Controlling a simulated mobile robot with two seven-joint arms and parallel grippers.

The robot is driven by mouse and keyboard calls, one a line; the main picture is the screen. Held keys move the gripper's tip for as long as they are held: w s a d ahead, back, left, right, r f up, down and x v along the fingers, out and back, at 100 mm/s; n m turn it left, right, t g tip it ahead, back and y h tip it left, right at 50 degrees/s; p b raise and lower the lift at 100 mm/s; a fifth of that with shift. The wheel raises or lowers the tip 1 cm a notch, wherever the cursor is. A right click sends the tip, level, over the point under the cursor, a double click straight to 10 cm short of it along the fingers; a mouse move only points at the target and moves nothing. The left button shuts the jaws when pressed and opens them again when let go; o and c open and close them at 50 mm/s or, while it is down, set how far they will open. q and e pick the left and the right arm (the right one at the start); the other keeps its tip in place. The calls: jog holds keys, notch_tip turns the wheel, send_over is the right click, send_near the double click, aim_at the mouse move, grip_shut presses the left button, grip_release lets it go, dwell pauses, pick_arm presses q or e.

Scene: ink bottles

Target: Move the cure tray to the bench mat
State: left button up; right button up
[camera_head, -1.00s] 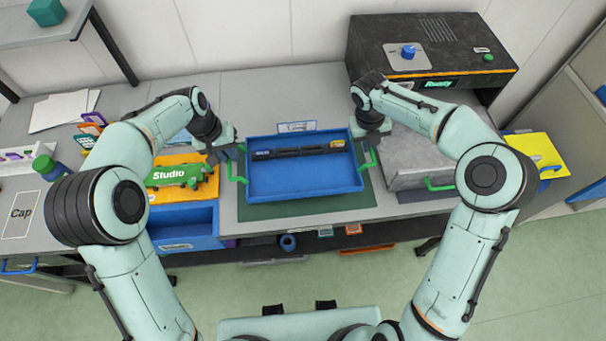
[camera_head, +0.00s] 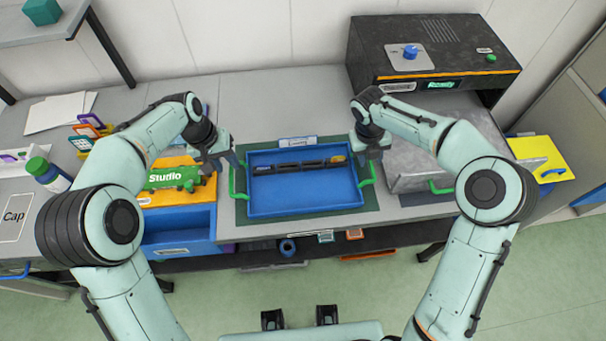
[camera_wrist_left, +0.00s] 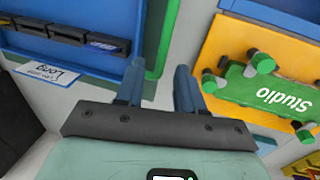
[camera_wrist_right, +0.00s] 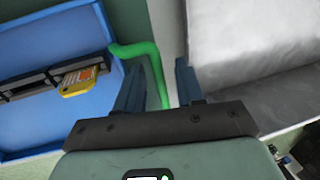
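The cure tray (camera_head: 310,197) is blue with green side handles and lies flat on the dark green bench mat (camera_head: 372,204), whose border shows around it. A long dark rack (camera_head: 300,167) with a yellow piece at its right end lies in the tray. My left gripper (camera_head: 228,165) is open at the left handle; in the left wrist view this handle (camera_wrist_left: 164,40) lies near the left finger, with a gap to the other. My right gripper (camera_head: 369,162) is open at the right handle; in the right wrist view the handle (camera_wrist_right: 150,62) passes between the spread fingers.
An orange and blue stand with a green Studio piece (camera_head: 172,178) is close left of my left gripper. A grey metal box (camera_head: 430,150) is close right of the tray. A dark machine (camera_head: 435,50) reading Ready stands behind. A small label (camera_head: 297,142) is behind the tray.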

jog(key=shift+r, duration=0.15)
pick_arm(q)
notch_tip(320, 180, up, 9)
jog(key=a, duration=0.1)
jog(key=shift+a, duration=0.4)
pick_arm(e)
notch_tip(320, 180, up, 12)
jog(key=a, duration=0.2)
jog(key=shift+a+f, duration=0.15)
jog(key=shift+f, duration=0.1)
